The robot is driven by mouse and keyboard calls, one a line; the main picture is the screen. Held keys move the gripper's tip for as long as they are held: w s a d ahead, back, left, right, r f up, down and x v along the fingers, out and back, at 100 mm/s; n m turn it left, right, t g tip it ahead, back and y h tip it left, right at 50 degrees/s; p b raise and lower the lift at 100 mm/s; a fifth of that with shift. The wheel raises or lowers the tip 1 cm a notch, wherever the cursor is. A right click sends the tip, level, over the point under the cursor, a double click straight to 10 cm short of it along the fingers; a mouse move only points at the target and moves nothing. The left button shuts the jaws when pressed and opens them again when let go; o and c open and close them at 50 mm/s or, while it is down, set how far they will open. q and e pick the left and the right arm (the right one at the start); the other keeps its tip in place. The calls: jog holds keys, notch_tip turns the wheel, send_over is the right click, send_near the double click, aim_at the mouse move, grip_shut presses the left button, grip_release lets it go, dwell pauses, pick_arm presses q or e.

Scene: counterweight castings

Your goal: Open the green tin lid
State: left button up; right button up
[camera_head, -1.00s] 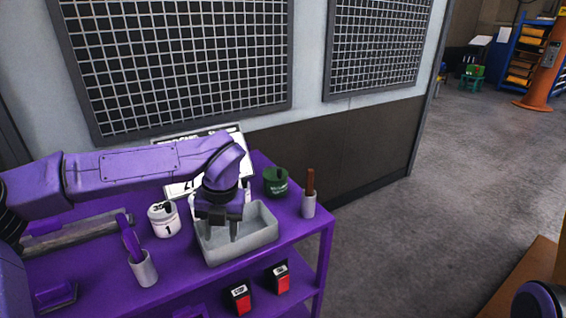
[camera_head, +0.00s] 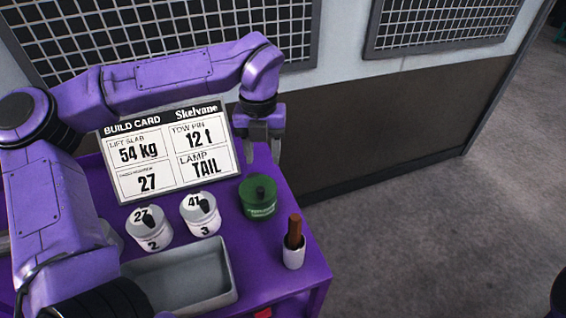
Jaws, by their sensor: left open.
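The green tin (camera_head: 258,203) stands upright near the right edge of the purple cart top. Its green lid (camera_head: 259,188), with a dark knob on top, sits on the tin. My left gripper (camera_head: 263,155) points downward above and behind the tin, with its fingers apart and empty. It does not appear to touch the lid. My right gripper is not in view; only a dark rounded part shows at the lower right edge.
A build card (camera_head: 168,150) stands at the back. White tins marked 2 (camera_head: 149,232) and 3 (camera_head: 203,218) stand left of the green tin. A grey tray (camera_head: 232,282) lies in front. A light cup (camera_head: 293,255) with a brown handle stands at the right front.

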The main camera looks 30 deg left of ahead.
aim_at(260, 189)
pick_arm(q)
jog(key=f, duration=0.1)
jog(key=s+f+p, duration=0.1)
jog(key=f, duration=0.1)
jog(key=shift+f, duration=0.3)
jog(key=f, duration=0.6)
jog(key=shift+s+f+p, duration=0.25)
jog(key=shift+f+p, duration=0.1)
jog(key=shift+p, duration=0.05)
jog(key=shift+s+r, duration=0.15)
jog(key=shift+s, duration=0.15)
jog(key=shift+c, duration=0.3)
jog(key=shift+s+r, duration=0.15)
jog(key=shift+s, duration=0.1)
jog(key=c, duration=0.6)
grip_shut()
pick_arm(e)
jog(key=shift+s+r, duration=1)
